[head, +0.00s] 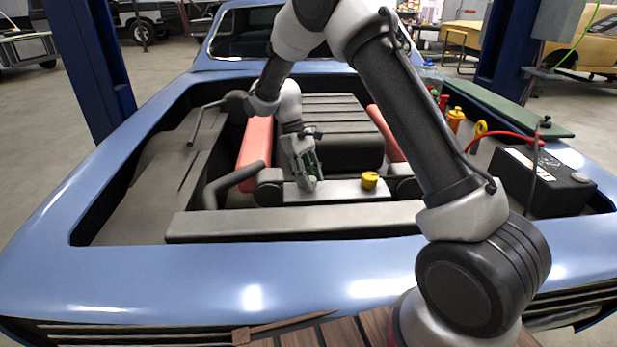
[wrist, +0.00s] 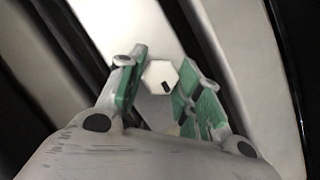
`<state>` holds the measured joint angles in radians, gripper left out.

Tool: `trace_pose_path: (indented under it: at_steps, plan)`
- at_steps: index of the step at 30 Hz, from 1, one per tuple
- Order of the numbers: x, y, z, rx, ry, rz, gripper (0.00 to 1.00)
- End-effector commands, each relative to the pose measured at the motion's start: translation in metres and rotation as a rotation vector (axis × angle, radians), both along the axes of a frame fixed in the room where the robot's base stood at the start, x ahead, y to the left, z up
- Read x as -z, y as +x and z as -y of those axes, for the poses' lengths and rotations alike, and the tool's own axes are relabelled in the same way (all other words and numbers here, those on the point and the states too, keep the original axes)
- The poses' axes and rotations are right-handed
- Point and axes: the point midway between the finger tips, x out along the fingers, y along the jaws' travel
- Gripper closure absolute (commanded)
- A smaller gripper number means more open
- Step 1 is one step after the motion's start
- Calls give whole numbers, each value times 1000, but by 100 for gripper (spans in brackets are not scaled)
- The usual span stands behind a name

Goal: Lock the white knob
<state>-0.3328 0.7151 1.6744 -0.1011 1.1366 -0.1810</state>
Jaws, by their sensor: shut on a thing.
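In the head view my gripper (head: 309,184) points down at the grey bar at the front of the engine. The knob cannot be made out there, hidden by the fingers.
A yellow cap (head: 369,181) stands on the bar just right of my gripper. Red covers (head: 256,143) flank the dark ribbed engine top (head: 343,120). A black battery (head: 545,180) with a red cable sits at right. The blue car body (head: 255,280) surrounds the bay.

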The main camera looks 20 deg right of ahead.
Motion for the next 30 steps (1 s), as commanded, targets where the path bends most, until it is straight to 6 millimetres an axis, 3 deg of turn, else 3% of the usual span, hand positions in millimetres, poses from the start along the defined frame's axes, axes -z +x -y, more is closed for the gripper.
trace_pose_path:
  at_steps: [9,10,13,23,30]
  plan:
    - [0,0,0,2,0,1,89]
    - [0,0,0,2,0,1,62]
    - [0,0,0,1,0,1,44]
    - [-1,1,0,0,1,1,44]
    - [-32,12,-7,1,1,4,44]
